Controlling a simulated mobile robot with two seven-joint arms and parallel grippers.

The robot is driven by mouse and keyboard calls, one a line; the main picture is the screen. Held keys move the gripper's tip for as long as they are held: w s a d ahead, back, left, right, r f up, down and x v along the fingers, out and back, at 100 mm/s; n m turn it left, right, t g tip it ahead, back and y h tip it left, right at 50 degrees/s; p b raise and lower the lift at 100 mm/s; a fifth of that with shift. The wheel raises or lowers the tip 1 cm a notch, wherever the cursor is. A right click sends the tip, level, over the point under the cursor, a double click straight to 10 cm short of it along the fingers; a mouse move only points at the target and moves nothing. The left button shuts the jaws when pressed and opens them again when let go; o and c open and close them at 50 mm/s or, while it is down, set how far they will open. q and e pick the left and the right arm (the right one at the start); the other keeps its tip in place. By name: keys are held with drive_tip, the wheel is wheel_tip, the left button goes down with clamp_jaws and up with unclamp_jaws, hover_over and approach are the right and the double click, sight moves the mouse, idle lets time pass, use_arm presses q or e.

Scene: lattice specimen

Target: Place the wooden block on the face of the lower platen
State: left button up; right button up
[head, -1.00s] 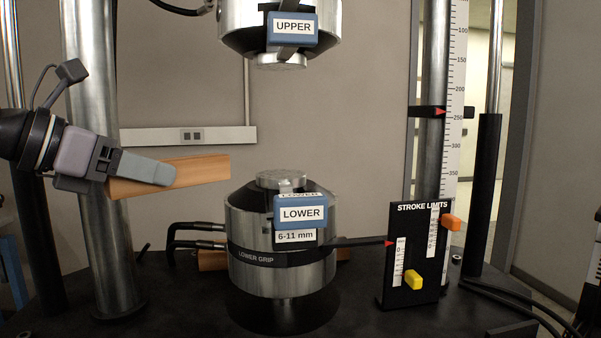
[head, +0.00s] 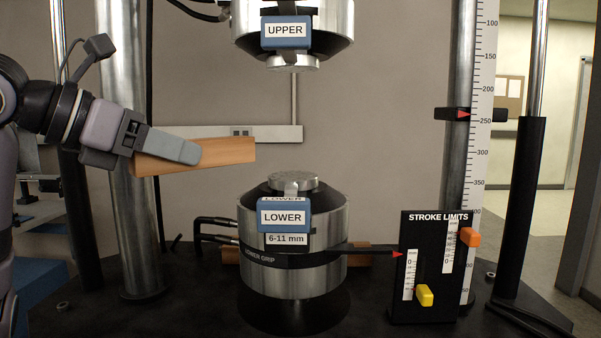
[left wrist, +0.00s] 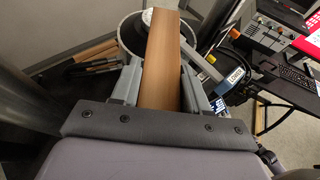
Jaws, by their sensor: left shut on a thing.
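My left gripper (head: 170,146) is shut on the wooden block (head: 228,152), a long light-brown bar. The block is held roughly level, above and to the left of the lower grip (head: 255,222). Its free end points right, towards the lower platen (head: 293,181), a round metal disc on top of the lower grip. The block is apart from the platen in the head view. In the left wrist view the block (left wrist: 162,65) lies between both fingers, and its far end covers part of a round metal face. My right gripper is not in view.
The upper grip (head: 292,28) hangs above the lower one, with a gap between. A steel column (head: 124,210) stands behind my left gripper. Hoses (head: 215,222) leave the lower grip's left side. The stroke limits panel (head: 430,270) stands at right. Another wooden piece (head: 231,250) lies behind the lower grip.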

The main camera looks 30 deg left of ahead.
use_arm(q)
drive_tip(key=p, duration=0.6)
hover_over(278, 178)
drive_tip(key=shift+s+r, duration=0.15)
drive_tip(key=shift+s, duration=0.2)
drive_tip(key=shift+w+d, duration=0.1)
drive_tip(key=shift+w, duration=0.15)
drive_tip(key=shift+w+f, duration=0.1)
drive_tip(key=shift+f, duration=1.8)
drive_tip(key=shift+f, duration=0.2)
drive_tip(key=o, duration=1.1)
